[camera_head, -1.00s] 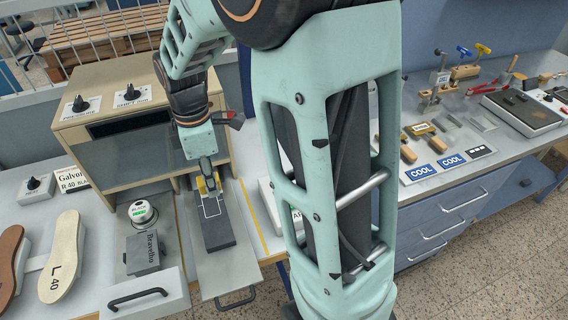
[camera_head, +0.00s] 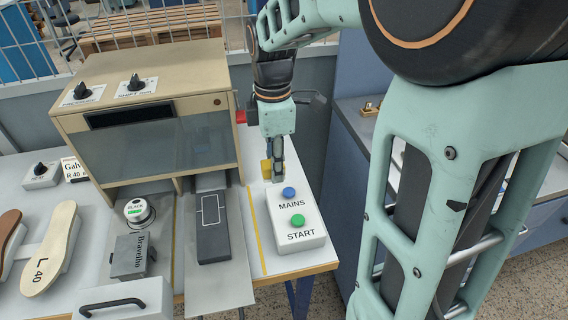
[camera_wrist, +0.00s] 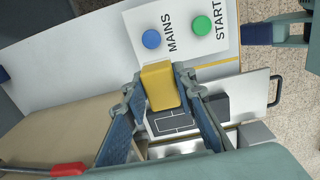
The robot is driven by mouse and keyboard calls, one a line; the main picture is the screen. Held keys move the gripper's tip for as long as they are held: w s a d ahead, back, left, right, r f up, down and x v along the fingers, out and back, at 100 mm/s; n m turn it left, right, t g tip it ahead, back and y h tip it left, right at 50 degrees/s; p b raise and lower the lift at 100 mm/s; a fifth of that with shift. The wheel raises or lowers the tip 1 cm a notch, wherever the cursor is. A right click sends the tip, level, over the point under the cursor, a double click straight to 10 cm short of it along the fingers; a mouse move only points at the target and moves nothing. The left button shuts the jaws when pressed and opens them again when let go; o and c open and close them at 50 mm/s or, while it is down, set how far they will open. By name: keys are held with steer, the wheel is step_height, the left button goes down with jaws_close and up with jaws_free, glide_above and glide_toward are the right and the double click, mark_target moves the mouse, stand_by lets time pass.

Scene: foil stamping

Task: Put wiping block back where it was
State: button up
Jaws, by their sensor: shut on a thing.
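The wiping block is a small yellow block (camera_wrist: 160,87). In the wrist view it sits between the two fingers of my gripper (camera_wrist: 165,97), which is shut on it. In the head view the block (camera_head: 266,169) shows at the lower end of my gripper (camera_head: 272,172), held just behind the white MAINS/START box and right of the machine. Part of the block is hidden by the fingers in the head view. I cannot tell how high it is above the table.
The white button box (camera_head: 296,222) with blue and green buttons stands in front of my gripper. The beige machine (camera_head: 150,110) is to the left, with a dark plate (camera_head: 213,228) before it. Insoles (camera_head: 48,250) lie at far left. Bare white table (camera_head: 250,255) shows beside the box.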

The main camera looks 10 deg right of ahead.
steer(key=w+d+f, duration=0.1)
steer(key=w+f, duration=0.2)
steer(key=w, duration=0.1)
steer(key=w+d+f, duration=0.1)
steer(key=w+f, duration=0.2)
steer(key=w, duration=0.1)
steer(key=w+d+f+p, duration=0.1)
steer(key=w+f, duration=0.2)
steer(key=w, duration=0.1)
steer(key=shift+w+d, duration=0.35)
steer(key=shift+w+f, duration=0.25)
steer(key=shift+f, duration=0.1)
steer(key=shift+w+d+f, duration=0.1)
steer(key=shift+f, duration=1.55)
steer(key=shift+f, duration=0.15)
steer(key=o, duration=1.1)
